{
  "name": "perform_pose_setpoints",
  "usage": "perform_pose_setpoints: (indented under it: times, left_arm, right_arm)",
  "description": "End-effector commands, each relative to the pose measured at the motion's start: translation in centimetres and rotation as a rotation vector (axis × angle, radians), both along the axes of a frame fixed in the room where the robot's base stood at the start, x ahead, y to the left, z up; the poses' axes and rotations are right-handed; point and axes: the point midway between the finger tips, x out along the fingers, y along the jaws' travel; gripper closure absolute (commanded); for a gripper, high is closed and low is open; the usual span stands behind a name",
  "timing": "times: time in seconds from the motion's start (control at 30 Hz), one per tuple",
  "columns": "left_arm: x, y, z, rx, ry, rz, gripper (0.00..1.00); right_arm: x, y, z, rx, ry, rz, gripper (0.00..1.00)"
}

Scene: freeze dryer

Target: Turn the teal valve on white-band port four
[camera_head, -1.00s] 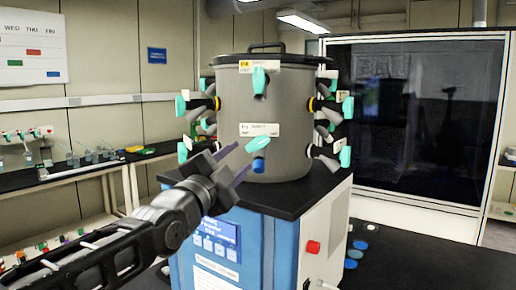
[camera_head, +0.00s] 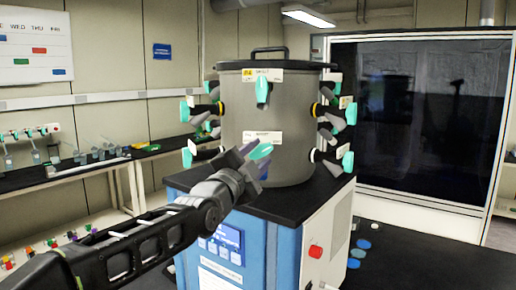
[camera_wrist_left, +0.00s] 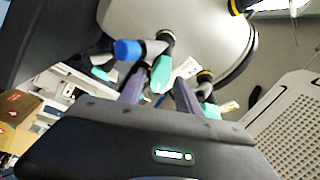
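The grey drum (camera_head: 231,128) carries several ports with teal valve handles. The lower front port has a white label (camera_head: 262,136) above it; its text is too small to read surely. That port's teal valve (camera_head: 261,151) is tilted, its upper end toward the right. My left gripper (camera_head: 252,158) is in front of it, partly covering the port. In the left wrist view the open purple-grey fingers (camera_wrist_left: 158,88) stand on either side of a teal handle (camera_wrist_left: 160,74), with gaps showing. A blue cap (camera_wrist_left: 127,49) is just left of it. My right gripper is in neither view.
Another teal valve (camera_head: 262,90) sits above, under a yellow-tagged label. More valves stick out on the drum's left (camera_head: 188,112) and right (camera_head: 347,161) sides. The drum stands on the black top of a blue and white cabinet (camera_head: 257,245). A dark glass panel (camera_head: 415,120) stands at right.

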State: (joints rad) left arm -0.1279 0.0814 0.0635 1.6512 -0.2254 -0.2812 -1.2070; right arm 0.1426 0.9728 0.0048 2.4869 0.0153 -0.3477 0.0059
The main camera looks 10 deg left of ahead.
Motion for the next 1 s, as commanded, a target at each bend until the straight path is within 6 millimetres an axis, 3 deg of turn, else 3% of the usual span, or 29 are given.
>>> perform_pose_setpoints:
  times: [0.3,0.8,1.0]
  left_arm:
    - [0.35,-0.02,0.02,0.0,-0.001,0.0,0.6]
    - [0.32,-0.02,0.01,0.0,0.0,0.0,1.0]
    - [0.32,-0.03,0.0,0.0,0.0,0.001,1.0]
  right_arm:
    - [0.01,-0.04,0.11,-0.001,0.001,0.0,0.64]
    - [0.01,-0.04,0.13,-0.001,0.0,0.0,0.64]
    - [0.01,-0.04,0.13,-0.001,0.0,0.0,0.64]
